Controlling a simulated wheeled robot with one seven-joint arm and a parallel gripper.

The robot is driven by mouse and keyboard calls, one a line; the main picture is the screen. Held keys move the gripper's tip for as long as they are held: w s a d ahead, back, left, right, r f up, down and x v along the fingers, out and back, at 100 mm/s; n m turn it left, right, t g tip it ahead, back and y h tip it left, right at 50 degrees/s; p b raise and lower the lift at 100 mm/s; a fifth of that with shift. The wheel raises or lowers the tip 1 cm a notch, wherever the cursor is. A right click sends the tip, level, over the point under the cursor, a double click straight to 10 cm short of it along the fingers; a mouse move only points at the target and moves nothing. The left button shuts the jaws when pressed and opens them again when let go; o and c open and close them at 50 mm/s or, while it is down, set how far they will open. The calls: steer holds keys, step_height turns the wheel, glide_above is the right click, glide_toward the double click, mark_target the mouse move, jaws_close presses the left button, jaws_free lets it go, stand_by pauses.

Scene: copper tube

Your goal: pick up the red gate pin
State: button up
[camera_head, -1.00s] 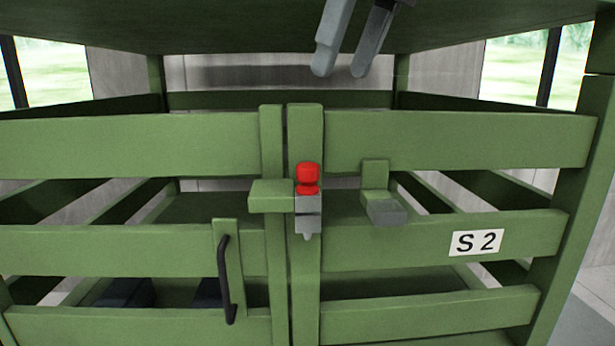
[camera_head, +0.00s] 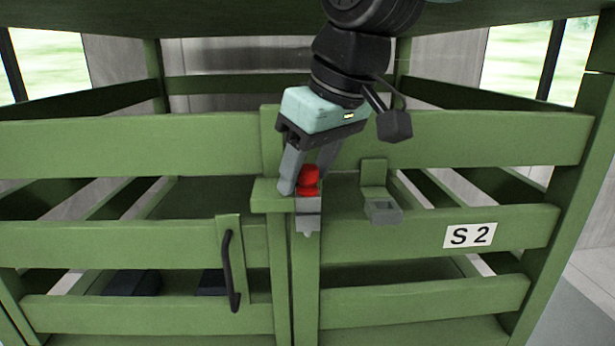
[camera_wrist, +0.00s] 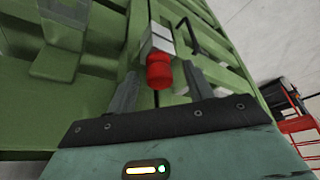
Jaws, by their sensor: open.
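The red gate pin (camera_head: 308,180) stands upright in a grey metal holder (camera_head: 307,214) at the middle of the green gate, where the two gate halves meet. My gripper (camera_head: 304,184) reaches down from above, open, with one finger on each side of the pin's red head in the head view. The right finger is partly behind the head. In the wrist view the red head of the pin (camera_wrist: 159,72) shows between the two fingers (camera_wrist: 158,92). I cannot tell whether either finger touches it.
A green bracket with an empty grey socket (camera_head: 383,209) is on the gate to the right. A black handle (camera_head: 231,268) is at lower left. A white "S 2" label (camera_head: 469,235) is on a right slat. A green shelf (camera_head: 215,28) overhangs above.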

steer(key=shift+a+f, duration=0.1)
steer(key=shift+f, duration=0.05)
steer(key=c, duration=1.1)
steer(key=shift+r+b, duration=1.05)
steer(key=shift+r, duration=4)
